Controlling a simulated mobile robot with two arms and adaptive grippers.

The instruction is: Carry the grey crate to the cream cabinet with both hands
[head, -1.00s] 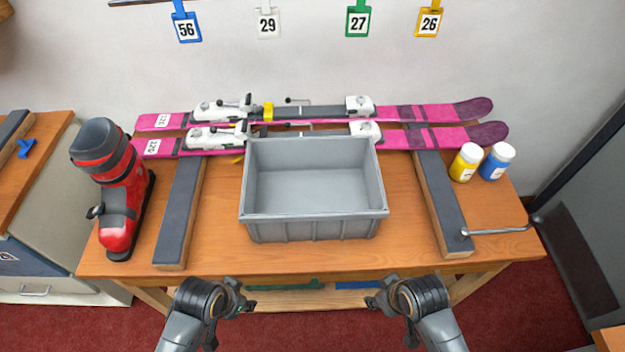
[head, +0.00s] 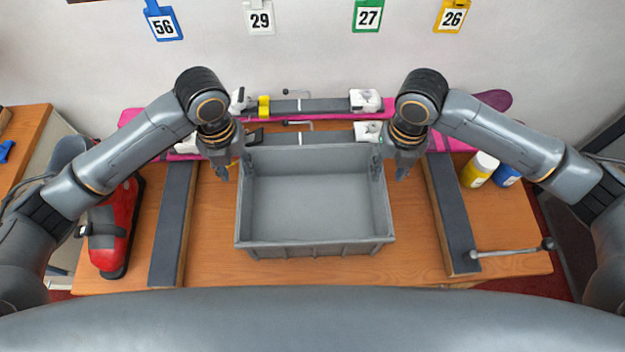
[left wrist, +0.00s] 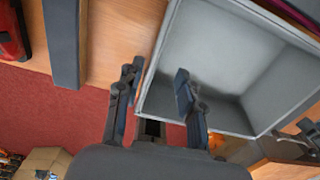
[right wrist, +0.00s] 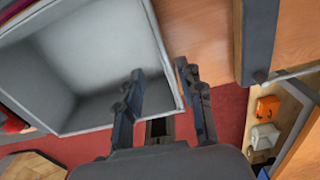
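The grey crate (head: 315,249) stands empty and upright on the wooden bench, between two dark-topped rails. My left gripper (head: 234,168) is open at its left wall, one finger inside and one outside; the wall also shows between the fingers in the left wrist view (left wrist: 158,75). My right gripper (head: 389,170) is open and straddles the right wall likewise, as the right wrist view (right wrist: 160,72) shows. The fingers appear apart from the walls. Part of a cream cabinet (head: 58,132) with a wooden top shows at the far left, mostly hidden by my left arm.
The left rail (head: 172,225) and right rail (head: 452,220) flank the crate. A yellow jar (head: 478,172), a blue jar (head: 508,174) and a metal-handled tool (head: 510,250) are at the right.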

